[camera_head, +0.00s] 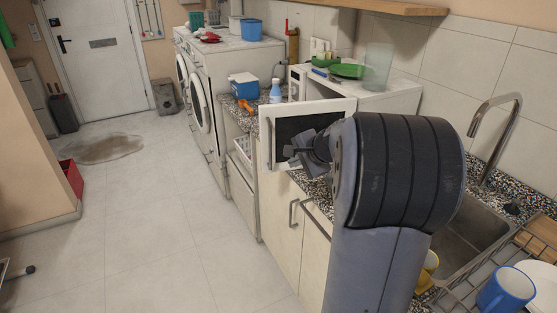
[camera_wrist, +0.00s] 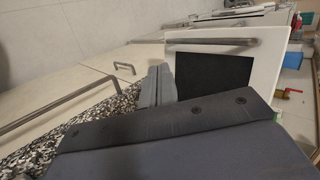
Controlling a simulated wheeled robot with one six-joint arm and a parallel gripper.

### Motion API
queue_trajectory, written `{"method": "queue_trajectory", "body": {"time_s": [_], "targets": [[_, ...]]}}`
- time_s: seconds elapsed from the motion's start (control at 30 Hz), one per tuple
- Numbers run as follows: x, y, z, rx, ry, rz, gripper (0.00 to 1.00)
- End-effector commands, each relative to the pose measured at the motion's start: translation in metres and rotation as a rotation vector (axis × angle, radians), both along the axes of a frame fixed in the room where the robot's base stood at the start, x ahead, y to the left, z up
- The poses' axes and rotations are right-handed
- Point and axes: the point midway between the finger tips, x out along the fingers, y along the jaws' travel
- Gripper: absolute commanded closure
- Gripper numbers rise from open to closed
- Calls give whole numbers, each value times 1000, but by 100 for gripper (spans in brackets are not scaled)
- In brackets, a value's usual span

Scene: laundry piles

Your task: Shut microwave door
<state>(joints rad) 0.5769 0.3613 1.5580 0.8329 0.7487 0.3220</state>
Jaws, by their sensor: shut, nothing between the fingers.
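The white microwave (camera_head: 402,98) stands on the counter against the wall. Its door (camera_head: 340,107) is swung open, white with a dark window, and its front faces the head camera. The door also shows in the wrist view (camera_wrist: 271,72), with its bar handle (camera_wrist: 210,42) along the upper edge there. My gripper (camera_head: 297,154) is shut and empty in front of the door's window in the head view. In the wrist view its closed fingers (camera_wrist: 158,82) point toward the door, left of the window. I cannot tell whether they touch it. My arm hides the door's lower right part.
A green dish (camera_head: 348,71) and a clear container (camera_head: 378,66) stand on the microwave. A blue-and-white box (camera_head: 244,86) and a bottle (camera_head: 275,91) stand beyond the door. A sink (camera_head: 462,246) and tap (camera_head: 484,140) lie at right. The floor at left is mostly clear.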

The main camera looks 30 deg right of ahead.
Motion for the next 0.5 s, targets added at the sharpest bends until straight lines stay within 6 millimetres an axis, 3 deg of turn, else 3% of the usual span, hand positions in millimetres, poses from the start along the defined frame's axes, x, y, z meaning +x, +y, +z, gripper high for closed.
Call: {"method": "queue_trajectory", "body": {"time_s": [0.1,0.3,0.5], "targets": [[17,4,-16,0,2,4,100],[44,8,-13,-1,1,2,100],[55,10,-14,-1,0,1,100]]}}
